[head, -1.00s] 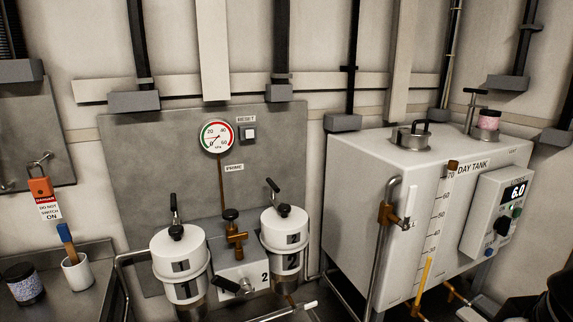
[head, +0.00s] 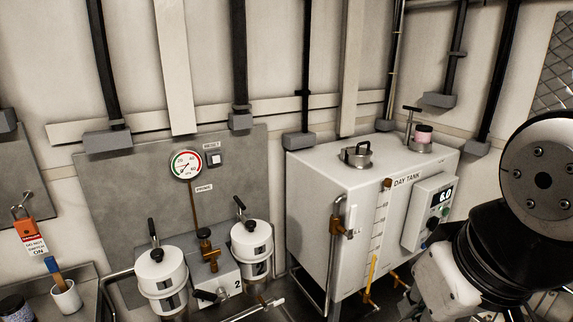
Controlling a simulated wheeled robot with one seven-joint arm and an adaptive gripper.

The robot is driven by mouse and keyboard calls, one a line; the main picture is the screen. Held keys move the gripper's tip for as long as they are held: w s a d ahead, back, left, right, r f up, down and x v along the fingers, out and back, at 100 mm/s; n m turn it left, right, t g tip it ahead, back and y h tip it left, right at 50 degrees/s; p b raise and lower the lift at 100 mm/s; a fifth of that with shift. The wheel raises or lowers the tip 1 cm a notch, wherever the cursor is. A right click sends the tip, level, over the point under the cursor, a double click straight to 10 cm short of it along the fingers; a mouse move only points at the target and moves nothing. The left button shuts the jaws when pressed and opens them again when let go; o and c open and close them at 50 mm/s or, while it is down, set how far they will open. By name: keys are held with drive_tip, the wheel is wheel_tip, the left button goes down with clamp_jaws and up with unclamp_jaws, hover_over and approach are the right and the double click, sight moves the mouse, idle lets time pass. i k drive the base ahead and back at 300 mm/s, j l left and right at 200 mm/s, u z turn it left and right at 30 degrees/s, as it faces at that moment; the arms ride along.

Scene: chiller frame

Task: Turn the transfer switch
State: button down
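A white control box (head: 411,230) is fixed to the front of the day tank (head: 312,190), at its right end. Below the display is a dark rotary knob (head: 432,223), which looks like the transfer switch. Its label and exact setting are too small to read. A green button sits by the knob. My arm fills the lower right, just right of the box, and hides what is behind it. I cannot make out my gripper's fingers in this view.
Left of the tank's sight gauge (head: 379,235) is a valve with a brown fitting (head: 336,226). Two white filter canisters (head: 162,272) (head: 251,246) stand left of the tank. A red danger tag (head: 34,246) hangs at far left above a cup (head: 66,299).

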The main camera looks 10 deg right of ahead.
sight(432, 223)
drive_tip(key=z, duration=0.8)
